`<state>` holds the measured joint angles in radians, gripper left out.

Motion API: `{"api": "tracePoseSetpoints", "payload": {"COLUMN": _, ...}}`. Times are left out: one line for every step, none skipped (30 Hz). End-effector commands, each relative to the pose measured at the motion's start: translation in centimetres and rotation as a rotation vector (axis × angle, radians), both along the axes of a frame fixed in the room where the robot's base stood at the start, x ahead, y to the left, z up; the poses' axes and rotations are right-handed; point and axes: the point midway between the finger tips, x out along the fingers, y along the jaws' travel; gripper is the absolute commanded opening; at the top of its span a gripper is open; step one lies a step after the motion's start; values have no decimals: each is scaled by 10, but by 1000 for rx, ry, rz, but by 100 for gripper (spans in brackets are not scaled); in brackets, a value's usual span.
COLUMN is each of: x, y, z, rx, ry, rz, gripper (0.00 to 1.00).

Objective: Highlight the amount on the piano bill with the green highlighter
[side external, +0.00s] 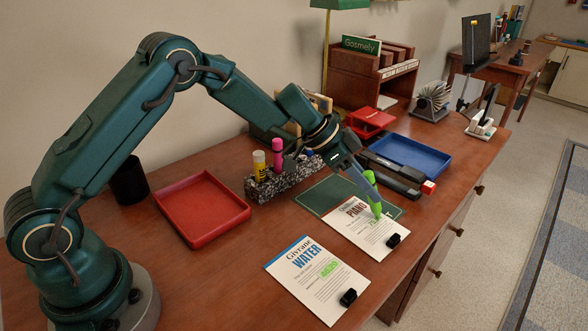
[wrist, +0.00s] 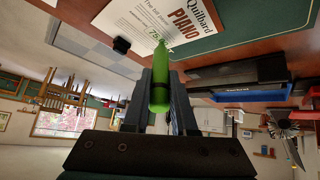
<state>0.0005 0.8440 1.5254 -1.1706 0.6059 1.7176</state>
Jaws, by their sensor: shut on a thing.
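My gripper (side external: 364,176) is shut on the green highlighter (side external: 373,196), which points down at the piano bill (side external: 352,229). In the wrist view the highlighter (wrist: 160,82) lies between the two fingers (wrist: 160,105), its tip end toward the bill (wrist: 135,18). The tip is at the amount line, seemingly on or just above the paper; I cannot tell if it touches. Green shows around the start of the amount (wrist: 155,37); the highlighter hides the rest. The water bill (side external: 305,265) lies to the left, its amount (side external: 329,271) marked green.
A speckled holder (side external: 275,183) bears a yellow (side external: 259,165) and a pink highlighter (side external: 277,152). A red tray (side external: 203,209) is at left, a blue tray (side external: 411,158) behind. Black stapler (side external: 392,178) is close by the gripper. Small black blocks (side external: 393,240) sit on the bills' corners.

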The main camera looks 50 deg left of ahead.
Motion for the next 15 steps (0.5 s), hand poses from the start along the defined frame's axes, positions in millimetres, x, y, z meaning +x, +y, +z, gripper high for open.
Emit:
{"api": "tracePoseSetpoints", "payload": {"x": -4, "y": 0, "z": 0, "rx": 0, "ry": 0, "rz": 0, "gripper": 0}}
{"api": "tracePoseSetpoints", "payload": {"x": -6, "y": 0, "z": 0, "rx": 0, "ry": 1, "rz": 1, "gripper": 0}}
{"api": "tracePoseSetpoints", "payload": {"x": -7, "y": 0, "z": 0, "rx": 2, "ry": 0, "rz": 0, "gripper": 0}}
{"api": "tracePoseSetpoints", "payload": {"x": -8, "y": 0, "z": 0, "rx": 1, "ry": 0, "rz": 1, "gripper": 0}}
{"api": "tracePoseSetpoints", "payload": {"x": -9, "y": 1, "z": 0, "rx": 1, "ry": 0, "rz": 1, "gripper": 0}}
{"api": "tracePoseSetpoints", "payload": {"x": -9, "y": 1, "z": 0, "rx": 2, "ry": -2, "rz": 1, "gripper": 0}}
{"api": "tracePoseSetpoints", "payload": {"x": -10, "y": 1, "z": 0, "rx": 2, "ry": 0, "rz": 0, "gripper": 0}}
{"api": "tracePoseSetpoints", "payload": {"x": -11, "y": 1, "z": 0, "rx": 2, "ry": 0, "rz": 0, "gripper": 0}}
{"api": "tracePoseSetpoints", "payload": {"x": -13, "y": 0, "z": 0, "rx": 0, "ry": 0, "rz": 0, "gripper": 0}}
{"api": "tracePoseSetpoints", "payload": {"x": -15, "y": 0, "z": 0, "rx": 0, "ry": 0, "rz": 0, "gripper": 0}}
{"api": "tracePoseSetpoints", "payload": {"x": -18, "y": 1, "z": 0, "rx": 0, "ry": 1, "rz": -1, "gripper": 0}}
{"api": "tracePoseSetpoints", "payload": {"x": -21, "y": 1, "z": 0, "rx": 1, "ry": 1, "rz": 0, "gripper": 0}}
{"api": "tracePoseSetpoints", "payload": {"x": -24, "y": 1, "z": 0, "rx": 1, "ry": 2, "rz": 2, "gripper": 0}}
{"api": "tracePoseSetpoints", "payload": {"x": -26, "y": 1, "z": -1, "rx": 2, "ry": 1, "rz": 1, "gripper": 0}}
{"api": "tracePoseSetpoints", "payload": {"x": -29, "y": 1, "z": 0, "rx": 1, "ry": 0, "rz": 1, "gripper": 0}}
